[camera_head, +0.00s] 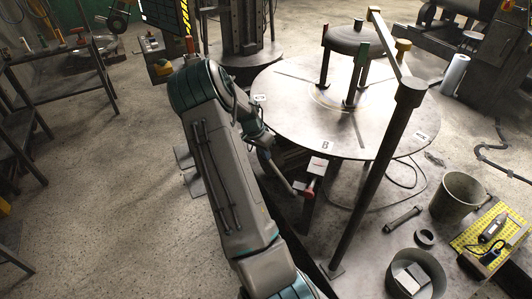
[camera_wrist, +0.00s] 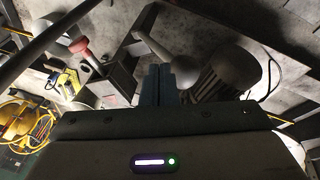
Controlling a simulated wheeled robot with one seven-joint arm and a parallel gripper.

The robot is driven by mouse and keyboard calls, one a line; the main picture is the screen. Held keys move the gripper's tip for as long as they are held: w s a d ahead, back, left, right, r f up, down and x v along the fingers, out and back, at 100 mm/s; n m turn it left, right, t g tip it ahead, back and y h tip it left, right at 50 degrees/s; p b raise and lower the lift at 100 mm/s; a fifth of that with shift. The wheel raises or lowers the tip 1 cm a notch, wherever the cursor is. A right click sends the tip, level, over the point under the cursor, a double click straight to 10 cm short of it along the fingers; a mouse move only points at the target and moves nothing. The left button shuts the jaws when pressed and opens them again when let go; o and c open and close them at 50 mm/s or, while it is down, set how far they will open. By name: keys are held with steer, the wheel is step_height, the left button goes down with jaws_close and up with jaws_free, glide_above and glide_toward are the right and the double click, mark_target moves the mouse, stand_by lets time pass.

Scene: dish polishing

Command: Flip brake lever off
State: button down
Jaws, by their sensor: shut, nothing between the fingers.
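My gripper's two blue-grey fingers (camera_wrist: 160,84) are together and empty in the wrist view. A grey lever with a round ball end (camera_wrist: 184,71) is just right of the fingertips; I cannot tell whether they touch. A red knob on a short stem (camera_wrist: 80,47) is farther left, beside a dark box. In the head view the red part (camera_head: 309,190) shows on a post under the table's front edge. Neither lever is labelled, so I cannot tell for sure which is the brake. My arm hides part of this area in the head view.
A round metal table (camera_head: 290,112) bears a dark dish (camera_head: 350,38) on coloured-topped posts. A tall bar (camera_head: 375,175) rises in front of it. A bucket (camera_head: 458,196), an open bin (camera_head: 417,268) and a yellow mat (camera_head: 470,240) are at right.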

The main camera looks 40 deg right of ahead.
steer(key=s+d+b+v, duration=0.1)
steer(key=b+v, duration=0.1)
steer(key=v, duration=0.9)
steer(key=shift+s+r, duration=0.2)
steer(key=shift+s, duration=0.25)
steer(key=s+a+r+n+t+y, duration=0.1)
steer(key=s+a+r+n, duration=0.15)
steer(key=a, duration=0.45)
steer(key=s+a+r+n+t+y, duration=0.1)
steer(key=s+a+r+n, duration=0.1)
steer(key=a+r+n, duration=0.3)
steer(key=s+a+r+t+y, duration=0.1)
steer(key=s+a+r, duration=0.15)
steer(key=a, duration=0.55)
steer(key=s+a+r+n+t, duration=0.2)
steer(key=s+a+n, duration=0.6)
steer(key=s+a, duration=0.5)
steer(key=shift+s+n, duration=0.35)
steer(key=shift+s, duration=0.15)
